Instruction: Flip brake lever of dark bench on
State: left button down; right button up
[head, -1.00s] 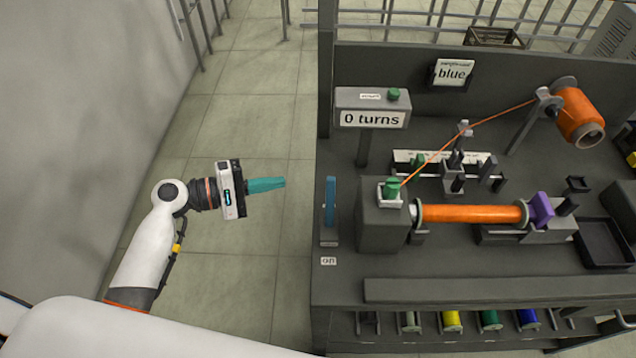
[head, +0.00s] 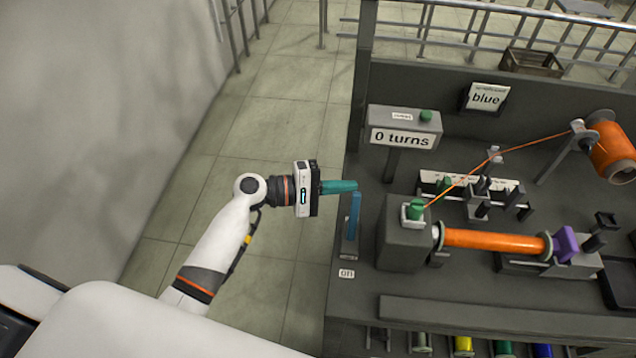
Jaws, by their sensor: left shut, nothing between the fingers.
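The dark bench (head: 390,331) fills the right side of the head view. Its blue brake lever (head: 353,217) stands near the bench's left edge, on a small grey base, with an "on" label (head: 346,273) in front of it. My left gripper (head: 354,186) comes in from the left with teal fingers shut and empty. Its fingertips show at the upper end of the lever; I cannot tell whether they touch it. My right gripper is not in view.
A grey winding head (head: 400,240) stands just right of the lever, with an orange-wound bobbin (head: 495,239). A "0 turns" counter box (head: 403,136) rises behind. An orange thread spool (head: 612,148) sits at the right. The floor left of the bench is clear.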

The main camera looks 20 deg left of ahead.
aim_at(353, 218)
pick_arm(q)
jog(key=s, duration=0.1)
jog(key=s+p, duration=0.1)
jog(key=s+d+r, duration=0.1)
jog(key=shift+s+r+p, duration=0.1)
jog(key=shift+s+p, duration=0.15)
jog(key=shift+p, duration=0.15)
